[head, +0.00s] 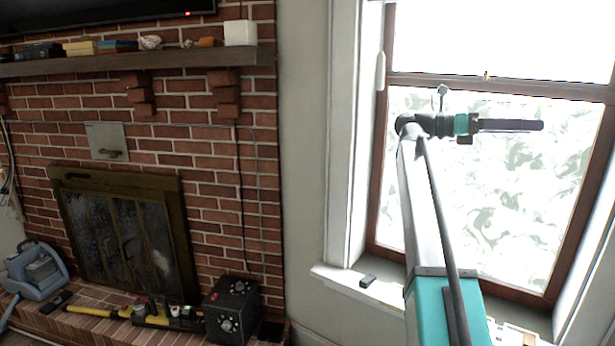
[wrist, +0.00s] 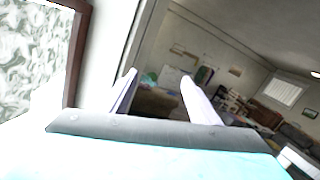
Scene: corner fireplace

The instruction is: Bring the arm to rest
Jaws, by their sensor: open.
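My gripper (head: 511,125) is raised in front of the window in the head view and points to the right. In the wrist view its two pale fingers (wrist: 162,92) stand apart with nothing between them. My arm reaches up from the bottom of the head view, well clear of the sill. The gripper touches nothing that I can see.
The window (head: 480,200) is behind the arm, with a small dark object (head: 367,281) on its sill (head: 345,275). At left are a brick fireplace (head: 125,235), a mantel (head: 130,63) with small objects, and a black box (head: 232,310) on the hearth. The wrist view shows a cluttered room beyond.

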